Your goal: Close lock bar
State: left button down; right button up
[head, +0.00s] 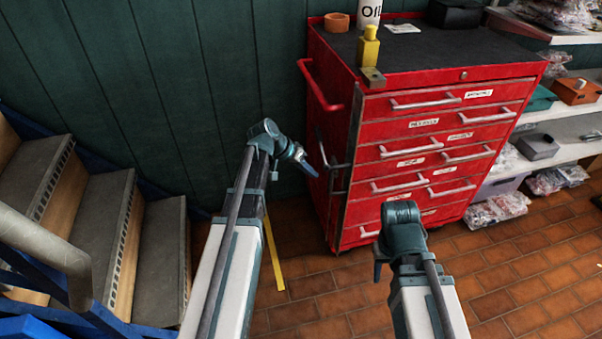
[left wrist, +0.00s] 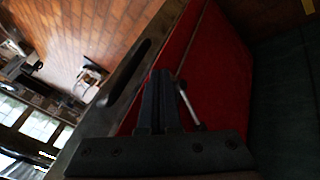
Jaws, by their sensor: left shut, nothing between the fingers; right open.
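The grey lock bar (head: 355,118) runs down the left front edge of the red tool cabinet (head: 455,78), beside the drawer fronts. I cannot tell how far it stands off the drawers. My left gripper (head: 312,172) is shut and empty by the cabinet's left side, near a dark handle (head: 322,150). In the left wrist view my shut fingers (left wrist: 160,80) point along the red side panel (left wrist: 215,70). A thin metal rod with a pale tip (left wrist: 191,106) is beside them, and a dark slotted bar (left wrist: 115,85) is on their left. My right gripper (head: 378,268) is low before the cabinet, open.
A yellow bottle (head: 368,48), a white can and an orange ring stand on the cabinet's black top. A red push handle (head: 318,88) sticks out on its left side. Stairs (head: 90,215) are at left, shelves (head: 560,150) at right.

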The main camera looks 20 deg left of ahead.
pick_arm(q)
jog(key=shift+s+d+r, duration=0.1)
jog(key=shift+d+r, duration=0.1)
jog(key=shift+d, duration=1.25)
jog(key=shift+s+d, duration=0.1)
jog(key=shift+s, duration=0.05)
